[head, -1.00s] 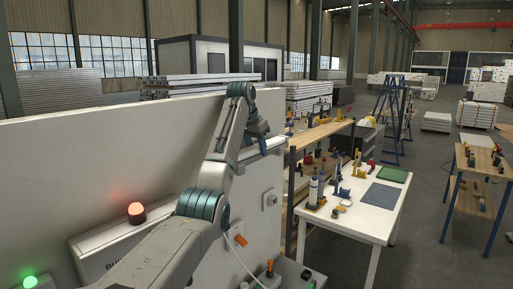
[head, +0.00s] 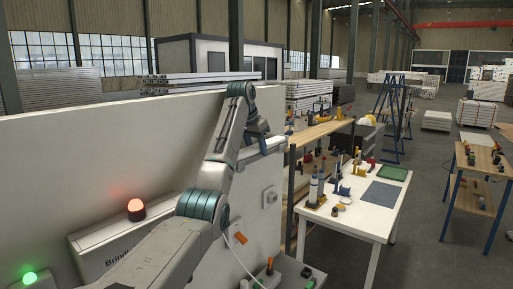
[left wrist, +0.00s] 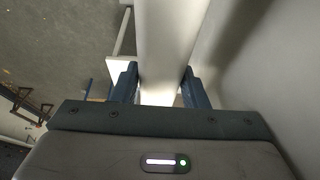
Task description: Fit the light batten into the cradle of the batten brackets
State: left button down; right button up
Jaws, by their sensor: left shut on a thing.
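The light batten is a long white bar; in the left wrist view (left wrist: 170,35) it runs up the picture between the two blue fingers of my left gripper (left wrist: 160,88). The gripper is shut on it. In the head view the batten (head: 268,144) shows as a short pale length beside the upright white panel, and my left gripper (head: 258,136) is partly hidden by its own arm. The cradle of the batten brackets cannot be made out in either view. My right gripper is not in view.
The white panel (head: 90,160) stands close beside the left arm. A white worktable (head: 360,218) with tools and a shelf with a wooden top (head: 325,128) stand to the right. A lit red lamp (head: 136,207) and a green lamp (head: 30,279) are near the arm.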

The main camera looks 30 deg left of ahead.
pick_arm(q)
jog(key=shift+f, duration=0.3)
jog(key=c, duration=0.8)
grip_release()
jog(key=shift+o, duration=0.2)
jog(key=shift+r, duration=0.1)
jog(key=b+v, duration=0.7)
jog(key=v, duration=0.1)
jog(key=shift+s+d+r, duration=0.1)
jog(key=shift+s+r, duration=0.05)
jog(key=shift+r, duration=0.2)
jog(key=shift+b+v, duration=0.3)
jog(key=shift+v, duration=0.75)
